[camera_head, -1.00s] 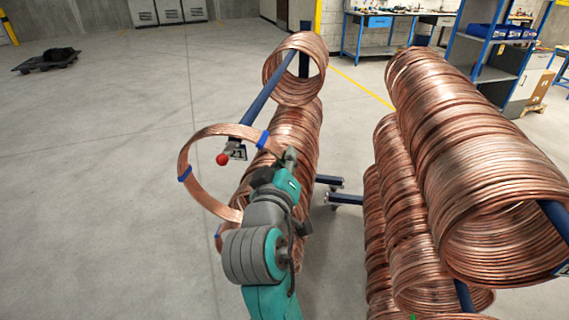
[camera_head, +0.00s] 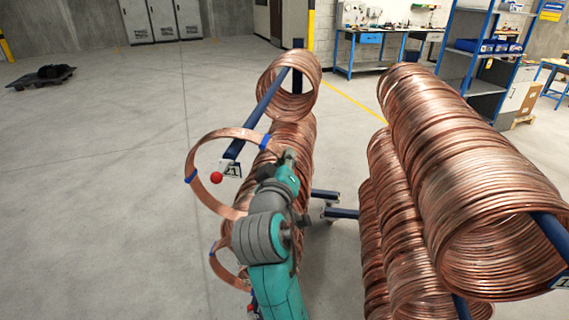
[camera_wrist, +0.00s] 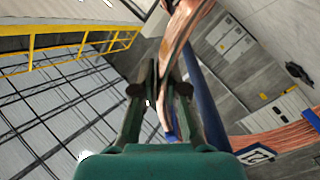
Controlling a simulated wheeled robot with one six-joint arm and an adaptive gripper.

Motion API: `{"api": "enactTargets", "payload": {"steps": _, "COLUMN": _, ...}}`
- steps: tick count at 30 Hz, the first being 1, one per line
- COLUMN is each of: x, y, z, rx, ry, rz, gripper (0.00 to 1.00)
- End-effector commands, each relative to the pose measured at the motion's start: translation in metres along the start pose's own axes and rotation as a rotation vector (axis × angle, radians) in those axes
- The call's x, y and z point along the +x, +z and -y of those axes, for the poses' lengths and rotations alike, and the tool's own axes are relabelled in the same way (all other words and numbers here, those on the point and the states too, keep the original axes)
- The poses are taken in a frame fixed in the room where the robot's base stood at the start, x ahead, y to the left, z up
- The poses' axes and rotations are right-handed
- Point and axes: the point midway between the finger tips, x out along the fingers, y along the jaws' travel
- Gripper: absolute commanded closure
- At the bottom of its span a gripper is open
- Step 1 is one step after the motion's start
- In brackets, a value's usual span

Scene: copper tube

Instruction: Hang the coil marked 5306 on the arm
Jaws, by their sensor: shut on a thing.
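My gripper (camera_head: 288,160) is shut on the right side of a thin copper coil (camera_head: 200,150) with blue ties. In the wrist view a band of this coil (camera_wrist: 179,40) runs between the fingers (camera_wrist: 160,92). A blue arm (camera_head: 268,96) slants toward me, ending in a red ball (camera_head: 216,178) and a number plate (camera_head: 232,170). The ball shows inside the ring's outline; I cannot tell whether the arm passes through the ring. The arm also shows beside my fingers in the wrist view (camera_wrist: 205,105). The coil's marking is not readable.
A copper coil (camera_head: 270,75) hangs farther back on the same arm. Large coils (camera_head: 290,135) lie below it, and another thin ring (camera_head: 222,268) shows lower left. Heavy coil stacks (camera_head: 470,170) stand close at right. Open floor (camera_head: 90,200) lies at left.

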Motion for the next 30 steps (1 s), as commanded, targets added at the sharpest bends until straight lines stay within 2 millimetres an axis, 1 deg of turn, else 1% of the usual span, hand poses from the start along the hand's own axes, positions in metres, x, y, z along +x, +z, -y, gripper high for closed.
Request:
{"api": "enactTargets", "payload": {"steps": 23, "x": 0.050, "y": -0.001, "z": -0.002, "rx": 0.003, "ry": 0.002, "rz": -0.003, "gripper": 1.00}}
{"api": "enactTargets", "payload": {"steps": 30, "x": 0.063, "y": 0.002, "z": 0.000, "rx": 0.002, "ry": 0.001, "rz": -0.001, "gripper": 1.00}}
